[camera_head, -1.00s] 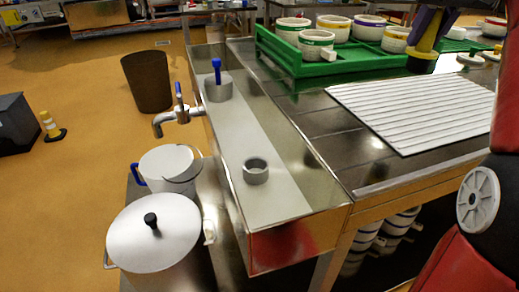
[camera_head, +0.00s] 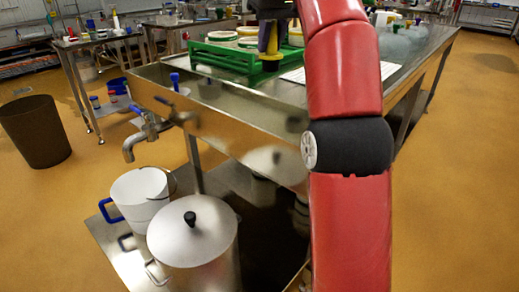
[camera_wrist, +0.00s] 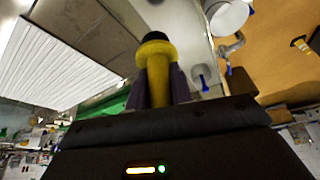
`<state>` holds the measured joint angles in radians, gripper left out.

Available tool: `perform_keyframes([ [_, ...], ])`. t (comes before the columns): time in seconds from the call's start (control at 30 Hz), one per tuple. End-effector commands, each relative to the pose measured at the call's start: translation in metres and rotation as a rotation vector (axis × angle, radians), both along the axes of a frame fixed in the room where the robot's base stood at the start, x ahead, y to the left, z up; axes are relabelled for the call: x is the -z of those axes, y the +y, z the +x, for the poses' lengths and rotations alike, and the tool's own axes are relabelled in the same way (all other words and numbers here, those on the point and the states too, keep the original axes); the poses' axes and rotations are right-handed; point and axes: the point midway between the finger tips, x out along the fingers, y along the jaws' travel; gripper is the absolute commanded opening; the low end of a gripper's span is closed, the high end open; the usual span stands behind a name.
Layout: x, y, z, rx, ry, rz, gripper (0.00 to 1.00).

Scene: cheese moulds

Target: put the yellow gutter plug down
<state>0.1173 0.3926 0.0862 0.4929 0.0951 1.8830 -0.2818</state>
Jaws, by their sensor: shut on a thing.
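The yellow gutter plug (camera_wrist: 157,75) is a yellow stem that widens to a flared end with a black tip in the wrist view. My gripper (camera_wrist: 158,88) is shut on its stem, with one purple finger on each side. In the head view the yellow plug (camera_head: 271,42) hangs from my gripper (camera_head: 268,28) above the metal table, in front of the green tray. It seems clear of any surface. The metal gutter (camera_head: 232,128) runs along the table's near edge. A blue-handled plug (camera_head: 174,82) stands in its far part.
A green tray (camera_head: 225,62) with several white moulds stands on the table. A white ribbed mat (camera_head: 293,76) lies beside it. A metal tap (camera_head: 135,145) sticks out left. Below are a lidded pot (camera_head: 192,232) and a white bucket (camera_head: 140,192). A brown bin (camera_head: 35,130) stands on the floor.

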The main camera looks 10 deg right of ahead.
Motion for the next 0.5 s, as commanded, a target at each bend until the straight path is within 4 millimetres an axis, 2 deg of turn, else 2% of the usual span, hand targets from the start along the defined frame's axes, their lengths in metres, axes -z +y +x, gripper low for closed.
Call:
perform_keyframes([
  [0.1,0.005,0.012,0.010,-0.028,0.000,0.000,0.00],
  [0.37,0.025,0.013,0.010,-0.031,0.002,0.001,0.00],
  [0.43,0.033,0.013,0.009,-0.030,0.002,0.001,0.00],
  [0.5,0.052,0.014,0.009,-0.030,0.004,0.000,0.00],
])
